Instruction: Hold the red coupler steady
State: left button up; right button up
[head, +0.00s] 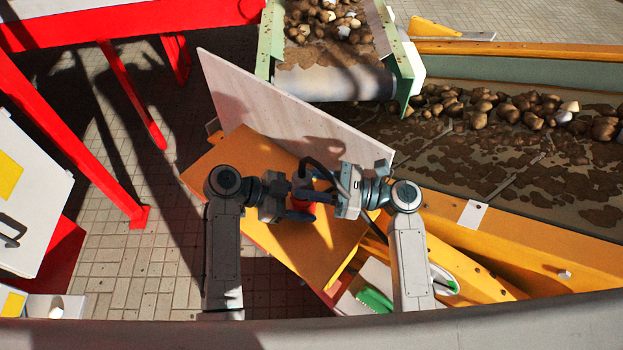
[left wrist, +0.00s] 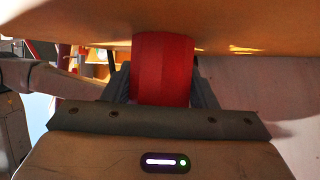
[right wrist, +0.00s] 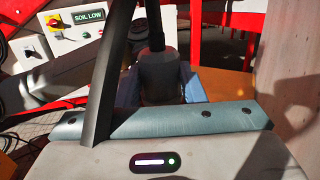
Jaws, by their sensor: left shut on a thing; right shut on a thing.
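The red coupler (left wrist: 163,68) is a ribbed red cylinder between the fingers of my left gripper in the left wrist view. My left gripper (head: 298,205) is shut on it. In the head view only a small red part of the coupler (head: 302,203) shows, just above the orange panel. My right gripper (head: 322,189) is close to the left one, on its right. It is shut on a dark grey cylindrical fitting (right wrist: 159,78) with a black hose (right wrist: 155,25) coming out of it. Whether fitting and coupler touch is hidden by the grippers.
An orange panel (head: 230,158) lies under both grippers, with a pale upright board (head: 255,100) behind them. A conveyor with potatoes (head: 520,105) runs at the right. Red frame bars (head: 75,145) stand at the left. A control box reading "SOIL LOW" (right wrist: 88,16) shows in the right wrist view.

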jog(key=shift+f, duration=0.1)
jog(key=o, duration=1.1)
notch_tip(320, 180, up, 10)
pick_arm(q)
jog(key=o, duration=0.9)
jog(key=shift+c, duration=0.2)
